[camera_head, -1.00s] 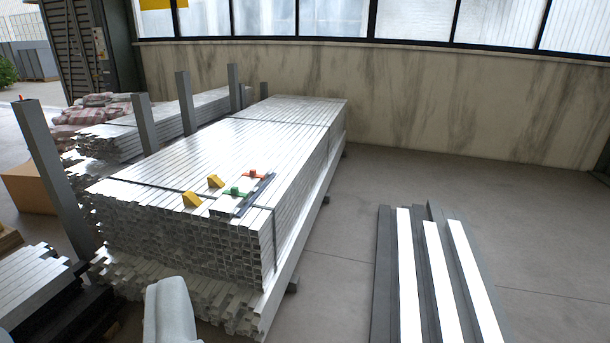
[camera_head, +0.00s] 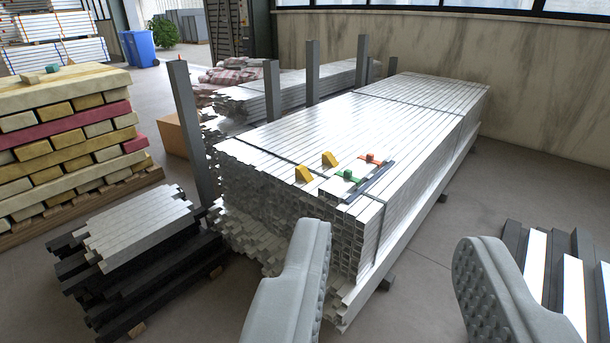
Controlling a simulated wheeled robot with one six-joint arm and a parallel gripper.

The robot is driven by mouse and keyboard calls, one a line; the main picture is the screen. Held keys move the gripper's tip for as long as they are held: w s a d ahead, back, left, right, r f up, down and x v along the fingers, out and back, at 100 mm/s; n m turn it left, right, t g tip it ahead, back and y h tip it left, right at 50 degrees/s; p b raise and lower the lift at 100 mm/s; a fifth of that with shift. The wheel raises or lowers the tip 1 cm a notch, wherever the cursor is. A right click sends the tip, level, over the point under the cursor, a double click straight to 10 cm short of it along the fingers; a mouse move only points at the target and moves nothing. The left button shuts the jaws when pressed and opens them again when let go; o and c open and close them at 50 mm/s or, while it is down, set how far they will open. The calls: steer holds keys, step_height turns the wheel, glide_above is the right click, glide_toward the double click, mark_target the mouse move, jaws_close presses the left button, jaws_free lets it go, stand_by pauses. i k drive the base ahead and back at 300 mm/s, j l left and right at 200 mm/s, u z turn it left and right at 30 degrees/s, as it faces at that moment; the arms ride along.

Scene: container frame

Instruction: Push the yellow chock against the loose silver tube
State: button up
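Two yellow wedge-shaped chocks sit on top of the large bundle of silver tubes (camera_head: 420,125). The nearer yellow chock (camera_head: 304,174) is close to the bundle's front edge, and the farther yellow chock (camera_head: 329,159) is behind it to the right. I cannot clearly pick out the loose silver tube among the similar tubes beside the chocks. A dark bar (camera_head: 370,181) lies on top to their right. My gripper (camera_head: 391,237) is open and empty, its two grey padded fingers wide apart in the foreground, well short of the chocks.
A green piece (camera_head: 347,175) and an orange piece (camera_head: 370,158) with knobs lie between the chocks and dark bar. Grey posts (camera_head: 189,130) stand left of the bundle. A smaller tube stack (camera_head: 140,225) and a plank stack (camera_head: 70,140) are left.

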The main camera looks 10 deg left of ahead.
mark_target(302, 173)
steer(key=i+j, duration=0.25)
steer(key=i, duration=0.25)
steer(key=i+j, duration=0.2)
steer(key=i, duration=0.3)
steer(key=i+j+u, duration=0.1)
steer(key=i+j, duration=0.15)
steer(key=i, duration=0.3)
steer(key=i+j, duration=0.15)
steer(key=i, duration=0.35)
